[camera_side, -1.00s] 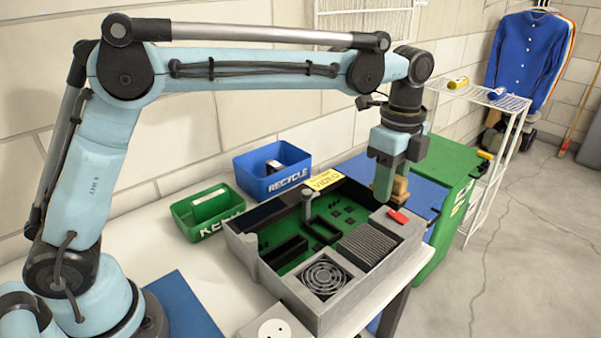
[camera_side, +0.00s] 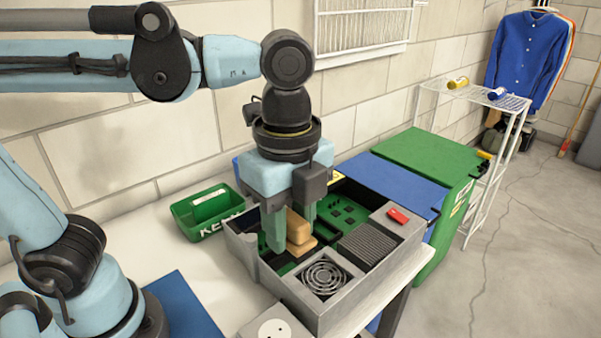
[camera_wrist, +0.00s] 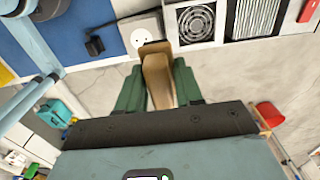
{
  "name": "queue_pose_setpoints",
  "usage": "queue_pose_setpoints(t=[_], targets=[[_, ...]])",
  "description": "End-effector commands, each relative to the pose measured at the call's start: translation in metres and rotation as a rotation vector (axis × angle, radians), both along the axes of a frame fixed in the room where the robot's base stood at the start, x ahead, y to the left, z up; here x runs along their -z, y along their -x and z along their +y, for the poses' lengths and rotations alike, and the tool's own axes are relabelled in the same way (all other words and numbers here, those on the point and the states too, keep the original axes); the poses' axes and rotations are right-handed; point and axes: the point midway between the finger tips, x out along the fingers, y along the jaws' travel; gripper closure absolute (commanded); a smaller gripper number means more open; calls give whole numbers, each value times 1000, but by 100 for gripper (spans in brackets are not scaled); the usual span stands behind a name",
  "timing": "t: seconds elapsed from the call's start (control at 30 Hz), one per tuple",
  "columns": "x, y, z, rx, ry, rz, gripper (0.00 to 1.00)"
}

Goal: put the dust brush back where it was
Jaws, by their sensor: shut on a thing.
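The dust brush (camera_side: 300,232) is a tan wooden block with a wider lower part, and it hangs between my green fingers. My gripper (camera_side: 291,236) points down and is shut on it, over the left part of the open grey case in the side view. In the wrist view the brush (camera_wrist: 157,80) sits between the two fingers of my gripper (camera_wrist: 157,74), with a dark band at its far end. I cannot tell whether the brush touches anything below. My gripper hides part of the case's inside.
The grey case (camera_side: 412,240) stands on a white table (camera_side: 165,245) and holds a fan (camera_side: 325,278), a finned block (camera_side: 366,243) and a green board. A green bin (camera_side: 205,212) stands behind at left. Lidded containers stand at right.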

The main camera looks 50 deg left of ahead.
Motion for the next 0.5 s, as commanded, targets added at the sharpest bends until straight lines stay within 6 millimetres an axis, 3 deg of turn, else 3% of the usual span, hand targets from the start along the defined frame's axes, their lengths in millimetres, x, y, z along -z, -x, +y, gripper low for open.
queue_pose_setpoints(t=[0.2,0.5], targets=[[19,51,15,3,0,0,98],[55,102,36,2,0,0,98]])
